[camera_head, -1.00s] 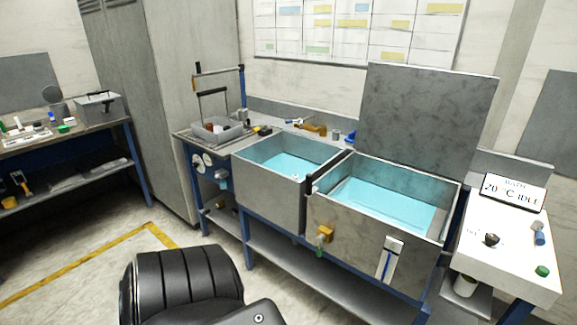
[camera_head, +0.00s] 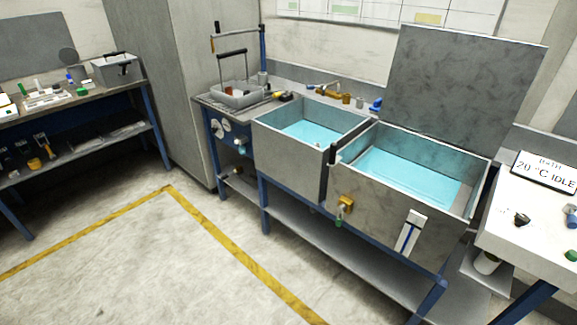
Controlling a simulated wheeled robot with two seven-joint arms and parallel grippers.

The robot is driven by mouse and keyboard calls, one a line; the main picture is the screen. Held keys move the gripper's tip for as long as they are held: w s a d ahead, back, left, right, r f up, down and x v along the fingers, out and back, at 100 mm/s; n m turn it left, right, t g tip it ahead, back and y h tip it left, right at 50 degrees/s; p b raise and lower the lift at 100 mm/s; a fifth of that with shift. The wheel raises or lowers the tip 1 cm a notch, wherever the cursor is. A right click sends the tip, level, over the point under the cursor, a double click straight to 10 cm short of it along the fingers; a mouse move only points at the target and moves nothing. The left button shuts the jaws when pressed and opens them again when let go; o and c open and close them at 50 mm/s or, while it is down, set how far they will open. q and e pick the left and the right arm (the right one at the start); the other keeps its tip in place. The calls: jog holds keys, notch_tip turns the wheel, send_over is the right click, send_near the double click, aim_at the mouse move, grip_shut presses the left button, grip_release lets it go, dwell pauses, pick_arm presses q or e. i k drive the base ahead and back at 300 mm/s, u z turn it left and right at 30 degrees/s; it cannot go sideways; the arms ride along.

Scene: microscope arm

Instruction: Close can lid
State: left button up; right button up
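No can with a lid is clearly recognisable in the head view. A large grey lid-like panel (camera_head: 460,95) stands raised, leaning slightly back, behind the right-hand tank (camera_head: 385,205). That tank is open and holds blue liquid. Neither of my grippers is in view.
A second open tank (camera_head: 285,160) with blue liquid adjoins on the left. A grey tray (camera_head: 237,97) stands beyond it. A white-topped bench (camera_head: 510,215) with a display sign (camera_head: 546,172) is at right. The floor (camera_head: 120,265) at lower left is clear.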

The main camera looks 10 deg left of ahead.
aim_at(67, 55)
jog(key=u, duration=1.8)
jog(key=i, duration=2.85)
jog(key=z, duration=0.15)
jog(key=i, duration=2.3)
jog(key=z, duration=0.35)
jog(key=i, duration=1.75)
jog(key=z, duration=0.15)
